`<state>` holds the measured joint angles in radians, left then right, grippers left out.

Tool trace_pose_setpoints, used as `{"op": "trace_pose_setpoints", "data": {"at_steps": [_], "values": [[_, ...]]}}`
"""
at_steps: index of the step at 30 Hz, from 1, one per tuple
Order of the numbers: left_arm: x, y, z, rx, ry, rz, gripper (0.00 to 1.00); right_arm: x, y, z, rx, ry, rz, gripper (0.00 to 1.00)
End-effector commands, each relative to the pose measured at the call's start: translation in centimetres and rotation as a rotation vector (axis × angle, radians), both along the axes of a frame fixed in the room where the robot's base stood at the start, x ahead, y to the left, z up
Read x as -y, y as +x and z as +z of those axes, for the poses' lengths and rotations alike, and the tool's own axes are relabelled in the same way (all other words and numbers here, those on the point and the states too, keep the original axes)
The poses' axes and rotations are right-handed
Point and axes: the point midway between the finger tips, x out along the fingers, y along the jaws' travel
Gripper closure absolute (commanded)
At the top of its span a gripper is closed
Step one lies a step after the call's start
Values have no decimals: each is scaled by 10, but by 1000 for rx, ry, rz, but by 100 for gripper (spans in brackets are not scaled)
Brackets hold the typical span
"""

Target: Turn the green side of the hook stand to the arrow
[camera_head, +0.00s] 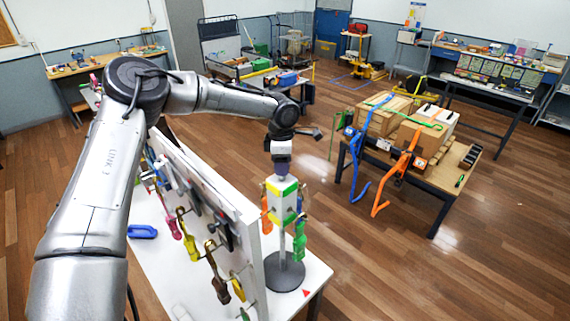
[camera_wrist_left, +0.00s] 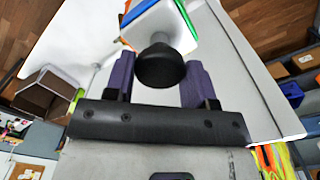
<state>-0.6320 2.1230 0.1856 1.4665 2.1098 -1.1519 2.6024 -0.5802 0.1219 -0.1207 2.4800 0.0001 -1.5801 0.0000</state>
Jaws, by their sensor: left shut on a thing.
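The hook stand (camera_head: 284,206) stands upright on the white table, with a white block head on a grey post and a round dark base (camera_head: 285,272). Its head shows coloured bands, green and yellow, and orange, blue and green items hang around it. A small red arrow mark (camera_head: 306,293) lies on the table in front of the base, slightly right. My left gripper (camera_head: 281,160) comes down on the stand from above. In the left wrist view its purple fingers (camera_wrist_left: 160,82) are on either side of the dark top knob (camera_wrist_left: 160,66), and it is shut on it. My right gripper is out of view.
A white upright board (camera_head: 225,215) with straps and hanging tools stands just left of the stand. A blue ring-shaped item (camera_head: 142,231) lies on the table at left. A wooden table (camera_head: 447,178) with crates and straps stands at right, across open floor.

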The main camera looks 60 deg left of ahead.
Motion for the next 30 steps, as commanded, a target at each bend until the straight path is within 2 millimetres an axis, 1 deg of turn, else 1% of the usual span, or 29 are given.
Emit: {"op": "trace_pose_setpoints", "data": {"at_steps": [9,10,18,26,30], "values": [[0,0,1,-1,-1,1,92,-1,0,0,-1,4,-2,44],[0,0,1,-1,-1,1,49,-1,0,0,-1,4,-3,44],[0,0,0,0,0,1,24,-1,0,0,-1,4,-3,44],[0,0,2,1,0,1,24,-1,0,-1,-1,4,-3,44],[0,1,13,4,1,1,24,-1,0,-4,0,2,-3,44]]}}
